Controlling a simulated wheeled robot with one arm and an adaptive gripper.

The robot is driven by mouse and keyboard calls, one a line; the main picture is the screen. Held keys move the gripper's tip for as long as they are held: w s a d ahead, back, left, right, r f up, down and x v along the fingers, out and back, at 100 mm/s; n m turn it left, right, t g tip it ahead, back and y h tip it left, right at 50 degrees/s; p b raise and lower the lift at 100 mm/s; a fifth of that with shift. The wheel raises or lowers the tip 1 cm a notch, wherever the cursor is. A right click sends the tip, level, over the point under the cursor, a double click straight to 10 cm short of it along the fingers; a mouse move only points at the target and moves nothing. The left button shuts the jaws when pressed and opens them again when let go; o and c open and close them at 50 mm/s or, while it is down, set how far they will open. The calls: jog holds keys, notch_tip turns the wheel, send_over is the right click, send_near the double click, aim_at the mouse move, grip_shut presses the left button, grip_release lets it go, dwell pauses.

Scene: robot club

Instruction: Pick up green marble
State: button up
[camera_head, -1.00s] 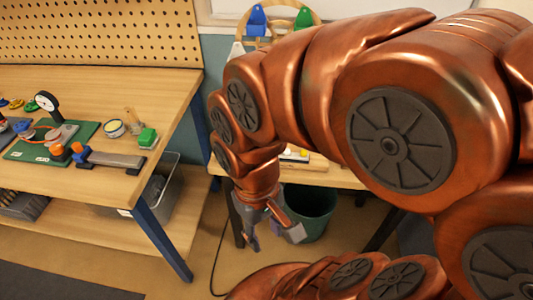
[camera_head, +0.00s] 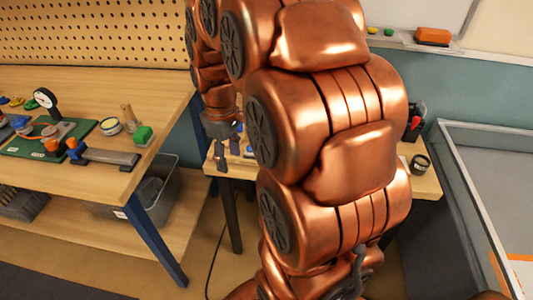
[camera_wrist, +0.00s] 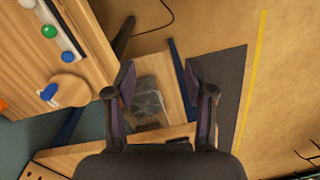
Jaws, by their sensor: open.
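A small round green marble (camera_wrist: 68,58) sits at the left of the wrist view, in a row with a white ball (camera_wrist: 48,32) and a blue ball (camera_wrist: 28,4) on a wooden table (camera_wrist: 82,22). My gripper (camera_wrist: 160,75) is open, with nothing between its fingers. It points down past the table edge, and the marble is to the left of both fingers. In the head view my gripper (camera_head: 222,165) hangs at the left end of the small wooden table (camera_head: 425,185). My arm hides much of that table, and I cannot make out the green marble there.
A wooden disc with a blue piece (camera_wrist: 48,91) lies beside the marble. The workbench (camera_head: 60,85) with tools stands left of my gripper, with a grey bin (camera_head: 168,190) below. A walled grey arena (camera_head: 500,160) stands at right.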

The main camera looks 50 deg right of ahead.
jog(key=w+d+f+n, duration=0.1)
jog(key=w+d+f, duration=0.1)
jog(key=d, duration=0.4)
jog(key=w+d+f+n+b, duration=0.1)
jog(key=w+d+f, duration=0.1)
jog(key=d, duration=0.4)
jog(key=w+d+f+b, duration=0.1)
jog(key=d+f, duration=0.1)
jog(key=d, duration=0.4)
jog(key=shift+w+f+n+t, duration=0.15)
jog(key=shift+w+n+t, duration=0.25)
jog(key=shift+d+f+p, duration=0.25)
jog(key=shift+f+p, duration=0.2)
jog(key=shift+f, duration=1.45)
jog(key=shift+d+f+p, duration=0.2)
jog(key=shift+f+p, duration=0.25)
jog(key=shift+f, duration=1.45)
jog(key=c, duration=0.9)
